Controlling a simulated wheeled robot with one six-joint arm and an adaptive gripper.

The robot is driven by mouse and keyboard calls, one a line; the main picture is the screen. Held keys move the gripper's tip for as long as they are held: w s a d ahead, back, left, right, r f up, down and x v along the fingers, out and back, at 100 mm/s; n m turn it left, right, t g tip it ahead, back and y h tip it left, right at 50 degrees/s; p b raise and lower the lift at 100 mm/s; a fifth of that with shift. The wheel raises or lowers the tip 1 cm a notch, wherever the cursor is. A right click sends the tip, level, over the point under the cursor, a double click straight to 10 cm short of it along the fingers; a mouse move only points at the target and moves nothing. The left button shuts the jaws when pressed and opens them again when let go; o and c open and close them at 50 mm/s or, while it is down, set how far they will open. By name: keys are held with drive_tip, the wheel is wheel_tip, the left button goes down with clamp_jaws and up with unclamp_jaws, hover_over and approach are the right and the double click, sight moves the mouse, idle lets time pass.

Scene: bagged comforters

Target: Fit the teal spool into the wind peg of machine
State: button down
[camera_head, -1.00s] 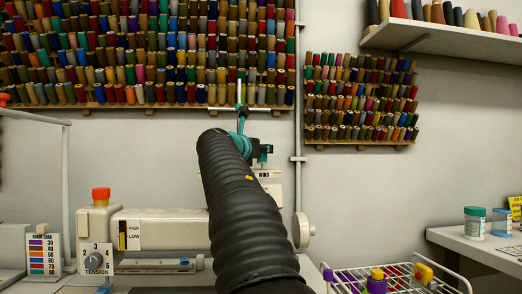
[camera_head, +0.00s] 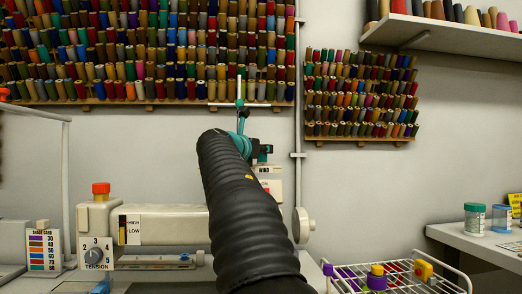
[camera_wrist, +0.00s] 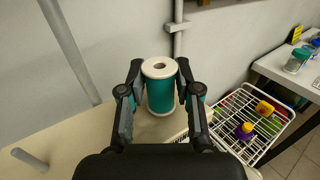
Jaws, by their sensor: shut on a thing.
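The teal spool (camera_wrist: 160,94) has white ends and a dark centre hole. In the wrist view it stands roughly upright between the two fingers of my gripper (camera_wrist: 160,92), which are shut on its sides. In the head view my gripper (camera_head: 262,152) shows as a dark shape beyond my black-sleeved arm, above the right end of the beige machine (camera_head: 165,227). I cannot make out the spool there. A label reading WIND (camera_head: 268,171) is just below my gripper. The wind peg is not clearly visible in either view.
A tension dial (camera_head: 95,254) is at left. Racks of thread (camera_head: 360,95) hang on the wall. Jars (camera_head: 475,220) stand on a side table.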

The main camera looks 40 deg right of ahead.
drive_tip(key=shift+f, duration=0.1)
drive_tip(key=c, duration=0.7)
unclamp_jaws()
drive_tip(key=o, duration=0.6)
drive_tip(key=shift+a, duration=0.1)
drive_tip(key=a, duration=0.1)
drive_tip(key=s+a+r, duration=0.1)
drive_tip(key=a, duration=0.1)
drive_tip(key=s+a+r, duration=0.1)
drive_tip(key=shift+s+a+p, duration=0.1)
drive_tip(key=shift+a+p, duration=0.1)
drive_tip(key=shift+p, duration=0.2)
